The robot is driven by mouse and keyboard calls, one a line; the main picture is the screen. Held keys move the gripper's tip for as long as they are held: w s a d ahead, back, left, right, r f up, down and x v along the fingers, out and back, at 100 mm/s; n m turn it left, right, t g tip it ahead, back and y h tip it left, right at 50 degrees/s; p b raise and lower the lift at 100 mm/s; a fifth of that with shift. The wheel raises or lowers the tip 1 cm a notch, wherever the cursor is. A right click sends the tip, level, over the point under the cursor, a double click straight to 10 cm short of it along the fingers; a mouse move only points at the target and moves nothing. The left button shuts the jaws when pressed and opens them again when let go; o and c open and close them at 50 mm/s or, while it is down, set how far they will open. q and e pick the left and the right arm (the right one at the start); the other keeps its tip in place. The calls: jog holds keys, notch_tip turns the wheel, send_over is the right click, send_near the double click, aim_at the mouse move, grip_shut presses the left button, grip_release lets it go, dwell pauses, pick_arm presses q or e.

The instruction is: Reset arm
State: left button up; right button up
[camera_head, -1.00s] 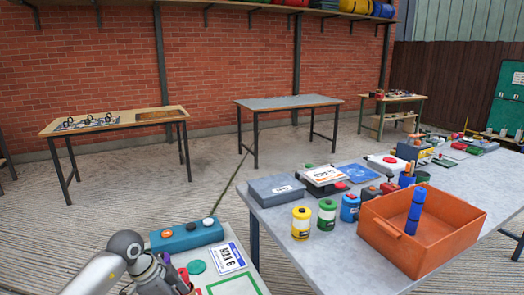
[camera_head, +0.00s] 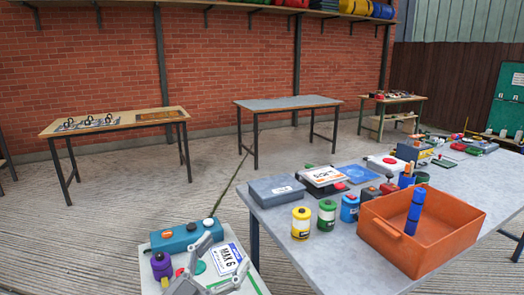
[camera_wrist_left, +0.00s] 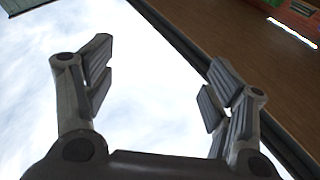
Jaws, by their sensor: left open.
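My left gripper (camera_head: 222,260) shows at the bottom of the head view, above the near small table (camera_head: 148,268). Its fingers are spread and point up. In the left wrist view the same gripper (camera_wrist_left: 158,85) has its two fingers wide apart with nothing between them. Behind them are bright sky and a brown wall or fence. The gripper covers part of a white card marked "MAX 6" (camera_head: 227,258). My right gripper is in neither view.
The near table holds a teal box with buttons (camera_head: 187,236) and a purple container (camera_head: 161,265). At right, a grey table (camera_head: 330,257) carries an orange crate (camera_head: 440,240), a yellow jar (camera_head: 301,223) and a green jar (camera_head: 327,215). Open floor lies beyond.

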pick_arm(q)
jog(key=s+a+f+n+g+y, duration=0.2)
jog(key=s+a+f+n+y, duration=0.25)
jog(key=a+f+y, duration=0.35)
jog(key=s+a+f+n+g+y, duration=0.35)
jog(key=a+f+n+y, duration=0.3)
jog(key=f, duration=0.25)
jog(key=s+d+f+m+g+h, duration=0.15)
jog(key=s+f+g, duration=0.4)
jog(key=s, duration=0.55)
jog(key=s+d+f+m+g+h, duration=0.15)
jog(key=s+f+g, duration=0.35)
jog(key=s, duration=0.5)
notch_tip(320, 180, down, 25)
jog(key=s+p, duration=0.2)
jog(key=s+a+f+g+y+p, duration=0.1)
jog(key=s+a+f, duration=0.3)
jog(key=s+f, duration=1)
jog(key=shift+s+p, duration=0.35)
jog(key=shift+s, duration=0.75)
